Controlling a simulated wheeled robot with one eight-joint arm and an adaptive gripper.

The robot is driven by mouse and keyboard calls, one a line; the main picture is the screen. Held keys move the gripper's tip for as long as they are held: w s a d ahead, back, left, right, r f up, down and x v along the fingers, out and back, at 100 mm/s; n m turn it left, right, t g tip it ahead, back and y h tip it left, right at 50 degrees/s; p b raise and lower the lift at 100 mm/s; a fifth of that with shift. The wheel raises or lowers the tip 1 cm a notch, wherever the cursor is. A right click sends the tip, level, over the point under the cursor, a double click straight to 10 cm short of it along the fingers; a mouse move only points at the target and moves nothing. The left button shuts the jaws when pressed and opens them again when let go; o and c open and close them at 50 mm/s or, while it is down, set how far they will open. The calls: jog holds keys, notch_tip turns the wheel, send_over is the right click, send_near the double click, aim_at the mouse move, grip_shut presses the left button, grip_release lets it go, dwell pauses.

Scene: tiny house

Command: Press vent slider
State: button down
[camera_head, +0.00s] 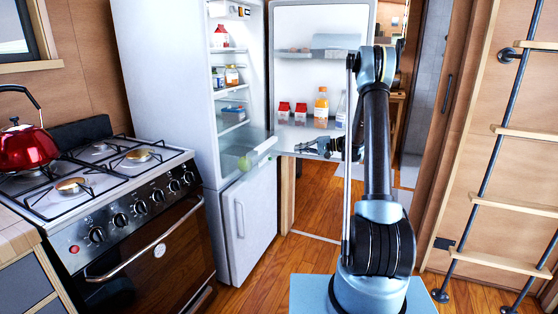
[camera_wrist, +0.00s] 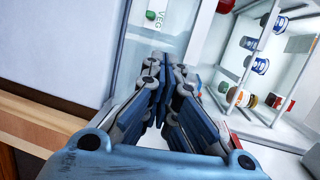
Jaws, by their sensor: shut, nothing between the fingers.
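The fridge stands open, and a clear drawer (camera_head: 258,147) sits at the bottom of its upper compartment. A pale green round item shows through it (camera_head: 244,163). In the wrist view a clear panel (camera_wrist: 172,35) at the top carries a "VEG" label and a green mark (camera_wrist: 151,15). I cannot make out the vent slider for certain in either view. My gripper (camera_head: 302,147) is shut and empty, to the right of the drawer and in front of the open door's lower part. In the wrist view its fingers (camera_wrist: 160,60) point up towards the clear panel, apparently apart from it.
The open fridge door (camera_head: 288,75) stands behind my arm, with cartons (camera_head: 291,113) and a juice bottle (camera_head: 321,107) on its shelf. The stove (camera_head: 130,205) with a red kettle (camera_head: 25,148) is at left. A ladder (camera_head: 500,130) is at right. Some floor (camera_head: 265,275) is clear.

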jog(key=w+f+y, duration=0.2)
jog(key=w+f, duration=0.1)
jog(key=f, duration=0.2)
jog(key=shift+d, duration=0.45)
send_near(272, 155)
jog(key=w+a, duration=0.1)
jog(key=a, duration=0.2)
jog(key=w+a, duration=0.1)
jog(key=shift+w+a, duration=0.3)
jog(key=shift+a, duration=0.1)
jog(key=s, duration=0.1)
jog(key=s+a, duration=0.1)
jog(key=shift+s+a, duration=0.45)
jog(key=shift+s, duration=0.35)
jog(key=shift+s, duration=0.1)
